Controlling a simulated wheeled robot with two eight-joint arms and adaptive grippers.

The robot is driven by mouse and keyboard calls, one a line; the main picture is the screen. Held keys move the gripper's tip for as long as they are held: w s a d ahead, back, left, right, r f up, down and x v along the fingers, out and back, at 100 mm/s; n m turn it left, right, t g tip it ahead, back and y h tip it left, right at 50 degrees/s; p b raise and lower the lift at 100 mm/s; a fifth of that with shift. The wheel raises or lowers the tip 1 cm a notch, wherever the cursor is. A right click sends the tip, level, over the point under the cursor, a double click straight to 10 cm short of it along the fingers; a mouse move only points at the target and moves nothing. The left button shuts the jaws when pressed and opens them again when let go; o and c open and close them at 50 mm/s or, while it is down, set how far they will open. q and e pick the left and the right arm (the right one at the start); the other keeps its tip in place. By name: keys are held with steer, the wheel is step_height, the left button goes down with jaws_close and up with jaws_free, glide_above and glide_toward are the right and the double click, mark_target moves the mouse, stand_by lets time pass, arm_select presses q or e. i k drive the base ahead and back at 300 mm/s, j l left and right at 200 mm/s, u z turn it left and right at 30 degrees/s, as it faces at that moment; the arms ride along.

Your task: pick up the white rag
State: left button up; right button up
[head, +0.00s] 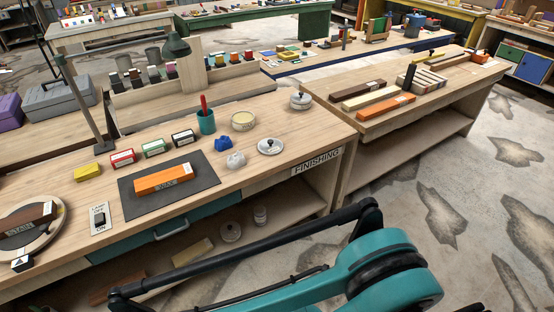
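The white rag (236,160) is a small crumpled heap on the wooden bench top marked FINISHING. It lies just right of a dark mat (196,189) that carries an orange block (163,179). A crumpled blue rag (223,143) lies close behind it. Neither gripper shows in the head view. A teal and black link of one of my arms crosses the bottom right, in front of the bench and well apart from the rag.
Behind the rag stand a teal cup (206,122) with a red handle in it and a round tin (243,120). A round lid (270,146) lies to its right. Small labelled boxes (154,148) stand to the left. The bench top's front right is fairly clear.

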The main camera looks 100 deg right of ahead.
mark_target(234, 162)
steer(key=l+z, duration=0.1)
steer(key=z, duration=3.05)
